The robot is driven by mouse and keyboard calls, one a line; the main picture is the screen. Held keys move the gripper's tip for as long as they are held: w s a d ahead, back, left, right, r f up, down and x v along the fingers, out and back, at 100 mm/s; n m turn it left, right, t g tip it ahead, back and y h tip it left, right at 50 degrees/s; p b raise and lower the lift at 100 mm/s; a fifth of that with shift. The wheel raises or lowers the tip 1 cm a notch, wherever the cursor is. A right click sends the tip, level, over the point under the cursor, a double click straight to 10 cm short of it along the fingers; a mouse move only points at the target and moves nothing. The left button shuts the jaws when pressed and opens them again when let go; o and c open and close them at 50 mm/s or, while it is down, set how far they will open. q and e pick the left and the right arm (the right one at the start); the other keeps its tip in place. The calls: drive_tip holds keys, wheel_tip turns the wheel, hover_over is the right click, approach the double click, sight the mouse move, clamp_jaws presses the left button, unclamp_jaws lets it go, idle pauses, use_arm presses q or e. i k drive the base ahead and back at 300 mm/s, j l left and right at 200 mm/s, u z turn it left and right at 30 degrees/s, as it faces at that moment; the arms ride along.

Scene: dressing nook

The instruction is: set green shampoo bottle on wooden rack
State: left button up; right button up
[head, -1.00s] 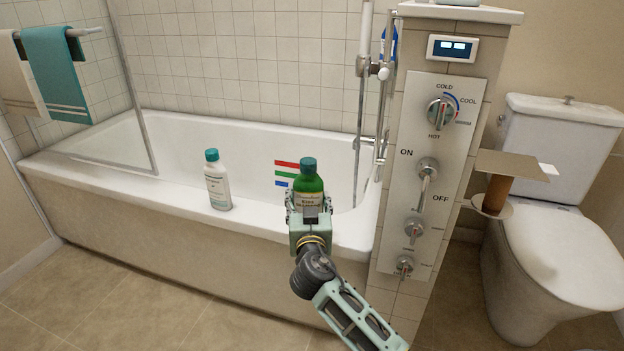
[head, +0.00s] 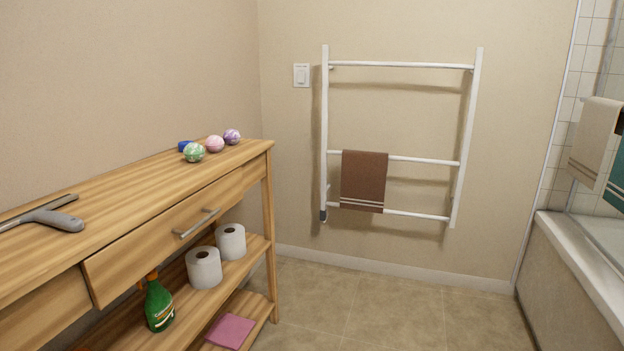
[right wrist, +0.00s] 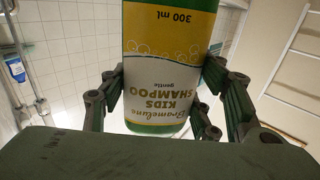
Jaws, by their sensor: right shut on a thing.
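The green shampoo bottle (right wrist: 170,45) fills the top middle of the right wrist view. It has a white and yellow label that reads upside down there. My right gripper (right wrist: 163,82) is shut on it, with finger links on both sides. The wooden rack (head: 125,203) stands at the left in the head view, with a top, a drawer and lower shelves. Neither gripper nor the held bottle shows in the head view. My left gripper is in no current view.
On the rack's top lie a grey squeegee (head: 50,216), a blue item (head: 185,146) and several bath balls (head: 214,144). Lower down are toilet rolls (head: 204,268), a green spray bottle (head: 159,304) and a pink cloth (head: 230,331). The tiled floor (head: 390,305) is clear.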

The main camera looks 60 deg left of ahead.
sight(159, 179)
drive_tip(key=i+l+u, duration=0.3)
drive_tip(key=i, duration=0.15)
drive_tip(key=i+l+u, duration=0.35)
drive_tip(key=u, duration=1.8)
